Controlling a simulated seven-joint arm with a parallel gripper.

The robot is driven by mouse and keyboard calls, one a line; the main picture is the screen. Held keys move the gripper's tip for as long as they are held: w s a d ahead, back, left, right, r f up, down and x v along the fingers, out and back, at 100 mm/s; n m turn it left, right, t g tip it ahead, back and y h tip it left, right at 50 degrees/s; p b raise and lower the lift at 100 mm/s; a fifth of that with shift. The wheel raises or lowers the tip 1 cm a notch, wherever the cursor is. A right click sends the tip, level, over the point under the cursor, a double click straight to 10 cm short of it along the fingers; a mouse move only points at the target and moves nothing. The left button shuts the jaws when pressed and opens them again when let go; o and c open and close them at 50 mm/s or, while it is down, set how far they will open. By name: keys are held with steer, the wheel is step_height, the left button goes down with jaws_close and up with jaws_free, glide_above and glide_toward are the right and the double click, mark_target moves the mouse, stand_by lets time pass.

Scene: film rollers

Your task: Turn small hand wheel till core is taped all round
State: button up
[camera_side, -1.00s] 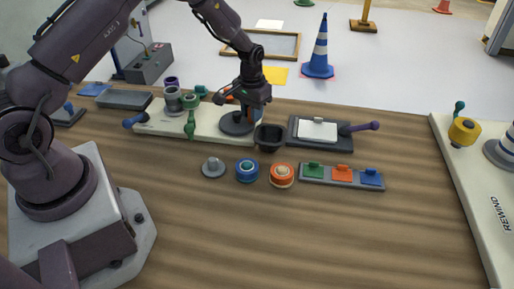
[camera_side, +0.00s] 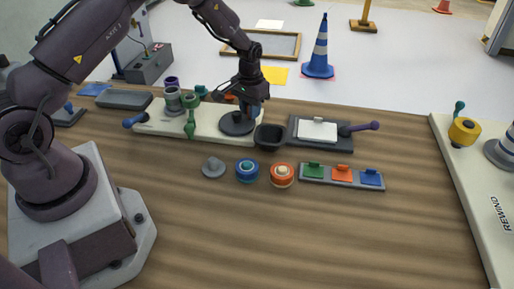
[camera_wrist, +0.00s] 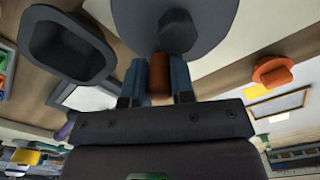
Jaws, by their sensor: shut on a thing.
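A flat grey wheel (camera_side: 236,124) sits at the right end of a cream board (camera_side: 207,122). In the wrist view the wheel (camera_wrist: 204,16) has a dark hub and an orange-brown handle (camera_wrist: 159,76) near its rim. My gripper (camera_side: 251,113) is at the wheel's right side. In the wrist view its two blue-grey fingers (camera_wrist: 158,82) are shut on that handle. A grey spool-like core (camera_side: 173,99) stands on the board's left half, with a green lever (camera_side: 190,124) beside it. How much tape is on it is too small to tell.
A black cup (camera_side: 268,137) stands close right of the wheel, and a grey tray (camera_side: 337,145) with a white pad lies beyond it. Blue (camera_side: 247,171) and orange (camera_side: 282,175) rolls lie in front.

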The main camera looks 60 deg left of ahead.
steer(key=shift+a+r, duration=0.1)
steer(key=shift+a, duration=0.65)
steer(key=shift+a, duration=0.15)
steer(key=shift+s+a+r, duration=0.15)
steer(key=shift+s+a, duration=0.1)
steer(key=shift+a, duration=0.4)
steer(key=shift+s+a, duration=0.6)
steer(key=shift+a, duration=0.05)
steer(key=shift+s, duration=0.15)
